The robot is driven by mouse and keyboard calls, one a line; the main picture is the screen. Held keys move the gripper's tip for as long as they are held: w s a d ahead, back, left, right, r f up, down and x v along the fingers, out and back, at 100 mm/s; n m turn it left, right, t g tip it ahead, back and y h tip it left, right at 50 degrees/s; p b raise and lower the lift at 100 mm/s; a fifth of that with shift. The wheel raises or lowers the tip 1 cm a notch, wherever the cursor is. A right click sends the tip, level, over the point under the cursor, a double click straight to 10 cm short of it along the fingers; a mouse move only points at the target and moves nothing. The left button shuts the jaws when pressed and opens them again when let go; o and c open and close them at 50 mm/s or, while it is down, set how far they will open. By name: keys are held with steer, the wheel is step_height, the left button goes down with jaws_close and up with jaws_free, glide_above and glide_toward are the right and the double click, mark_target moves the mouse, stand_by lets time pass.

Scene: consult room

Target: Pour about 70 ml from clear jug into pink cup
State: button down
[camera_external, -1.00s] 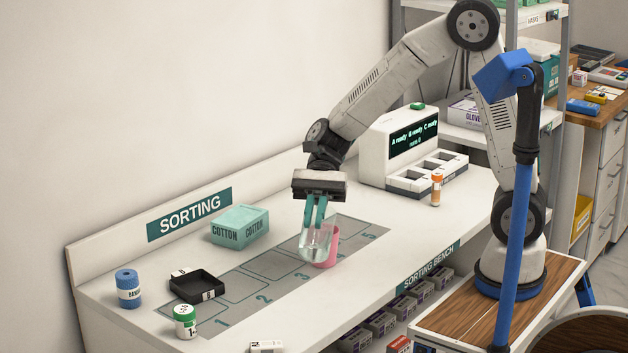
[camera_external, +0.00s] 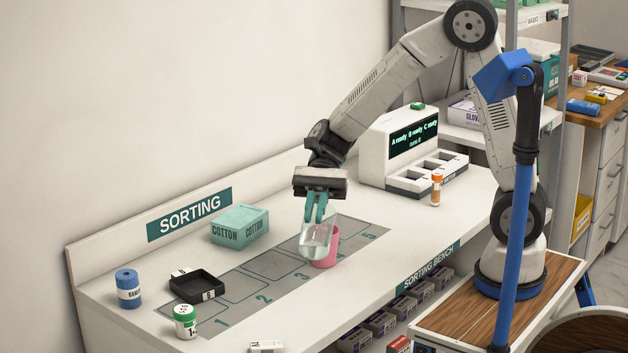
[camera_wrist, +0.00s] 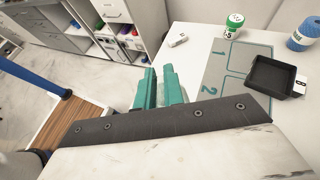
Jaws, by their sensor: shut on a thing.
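The clear jug (camera_external: 314,242) is held in my gripper (camera_external: 315,212), whose teal fingers are shut on it. The jug is tilted and hangs just above and to the left of the pink cup, overlapping it in the external view. The pink cup (camera_external: 328,259) stands on the grey numbered strip, partly hidden behind the jug. I cannot tell how much liquid is in either one. In the wrist view my teal fingers (camera_wrist: 158,88) show, but the jug and cup are hidden there.
A teal cotton box (camera_external: 239,227), a black tray (camera_external: 196,287), a blue bandage roll (camera_external: 128,289) and a green-lidded jar (camera_external: 185,322) stand left on the bench. An orange vial (camera_external: 437,189) stands by the white machine (camera_external: 398,145) at right.

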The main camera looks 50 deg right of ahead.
mark_target(314, 223)
steer(key=shift+w+d+r+y, duration=0.2)
steer(key=shift+d+r+y, duration=0.15)
steer(key=shift+r+y, duration=0.15)
stand_by(1.1)
steer(key=shift+w+d+r+g, duration=0.2)
steer(key=shift+d+g, duration=0.15)
steer(key=shift+g, duration=0.05)
steer(key=shift+s+a+f+t+h, duration=0.35)
steer(key=shift+a+f+h, duration=0.15)
steer(key=shift+a+f, duration=0.1)
steer(key=shift+s+a+f+t+h, duration=0.35)
steer(key=shift+a+f+h, duration=0.15)
steer(key=shift+a, duration=0.05)
steer(key=shift+w+f, duration=0.1)
steer(key=shift+f, duration=0.1)
steer(key=shift+s+a+f+t+h, duration=0.2)
steer(key=shift+a+f+t+h, duration=0.15)
steer(key=shift+f+h, duration=0.4)
steer(key=shift+s+a+f+t+h, duration=0.15)
steer(key=shift+a+f+t+h, duration=0.15)
steer(key=shift+f+h, duration=0.4)
